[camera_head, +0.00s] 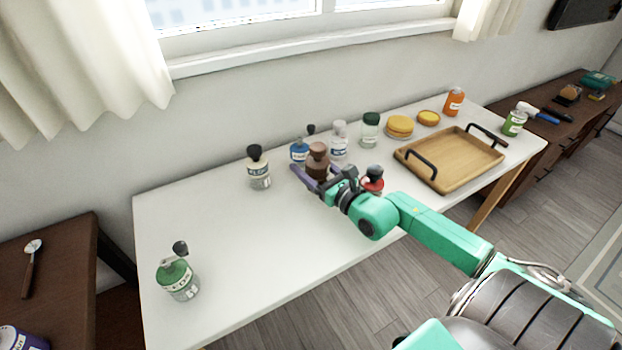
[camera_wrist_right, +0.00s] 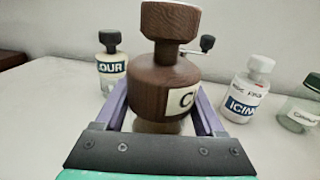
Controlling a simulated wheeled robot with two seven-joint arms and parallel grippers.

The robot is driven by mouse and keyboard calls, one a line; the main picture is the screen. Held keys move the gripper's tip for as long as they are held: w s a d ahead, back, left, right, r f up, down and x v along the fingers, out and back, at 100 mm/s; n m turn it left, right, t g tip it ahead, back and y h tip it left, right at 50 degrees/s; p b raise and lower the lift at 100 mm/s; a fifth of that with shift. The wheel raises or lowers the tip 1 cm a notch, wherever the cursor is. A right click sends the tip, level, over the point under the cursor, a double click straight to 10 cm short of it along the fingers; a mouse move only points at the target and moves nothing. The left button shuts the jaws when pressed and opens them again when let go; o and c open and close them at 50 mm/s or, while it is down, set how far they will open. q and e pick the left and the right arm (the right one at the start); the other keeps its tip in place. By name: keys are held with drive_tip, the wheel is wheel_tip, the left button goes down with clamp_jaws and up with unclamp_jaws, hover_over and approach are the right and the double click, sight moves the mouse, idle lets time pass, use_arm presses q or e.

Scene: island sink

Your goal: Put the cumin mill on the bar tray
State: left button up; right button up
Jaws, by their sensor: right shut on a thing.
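A dark brown wooden mill (camera_head: 318,158) with a rounded top is in the middle of the white table area. In the right wrist view the mill (camera_wrist_right: 168,85) stands upright between the fingers, its pale label showing only a "C", so the full name cannot be read. My right gripper (camera_head: 312,176) is shut on its lower body. Whether its base touches the table cannot be told. The bar tray (camera_head: 437,181), light wood with two black handles, lies to the right on the same table and looks empty. My left gripper is not in view.
A green crank jar (camera_head: 178,280) stands front left.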

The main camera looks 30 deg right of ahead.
drive_tip(key=shift+f+b, duration=0.3)
drive_tip(key=shift+f, duration=1.8)
drive_tip(key=o, duration=1.1)
drive_tip(key=shift+s, duration=0.1)
drive_tip(key=shift+c, duration=0.2)
drive_tip(key=shift+o, duration=0.6)
